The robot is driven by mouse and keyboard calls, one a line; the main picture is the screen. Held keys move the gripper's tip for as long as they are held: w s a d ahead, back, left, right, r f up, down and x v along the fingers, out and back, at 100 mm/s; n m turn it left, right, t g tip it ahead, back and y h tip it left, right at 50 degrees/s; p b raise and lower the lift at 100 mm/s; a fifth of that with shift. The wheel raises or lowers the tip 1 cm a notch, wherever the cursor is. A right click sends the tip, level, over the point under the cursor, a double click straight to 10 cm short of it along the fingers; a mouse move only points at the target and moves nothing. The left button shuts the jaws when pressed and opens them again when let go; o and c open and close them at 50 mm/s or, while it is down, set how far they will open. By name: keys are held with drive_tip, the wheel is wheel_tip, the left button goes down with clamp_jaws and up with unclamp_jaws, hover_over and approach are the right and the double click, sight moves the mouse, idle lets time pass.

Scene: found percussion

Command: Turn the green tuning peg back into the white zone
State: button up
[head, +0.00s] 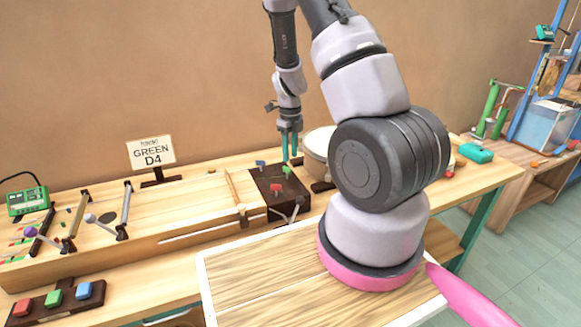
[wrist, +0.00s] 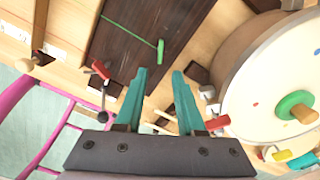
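The green tuning peg (head: 287,171) stands on a dark brown peg block (head: 262,181), between a blue peg (head: 260,163) and a red peg (head: 276,188). In the wrist view the green peg (wrist: 160,50) lies just beyond my fingertips, with a thin green string running off it to the upper left. The red peg (wrist: 100,68) shows to its left. My gripper (head: 289,157) hangs above the block, fingers pointing down. In the wrist view its teal fingers (wrist: 158,72) are apart with nothing between them. I cannot make out the white zone.
A cream drum (head: 317,143) with a green knob (wrist: 295,104) stands right of the block. A sign (head: 151,152) reads "GREEN D4". A green meter box (head: 30,201) sits at far left. Coloured buttons (head: 53,298) are at front left.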

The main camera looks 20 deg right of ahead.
sight(290, 169)
wheel_tip(290, 169, down, 6)
drive_tip(key=shift+r, duration=0.1)
clamp_jaws()
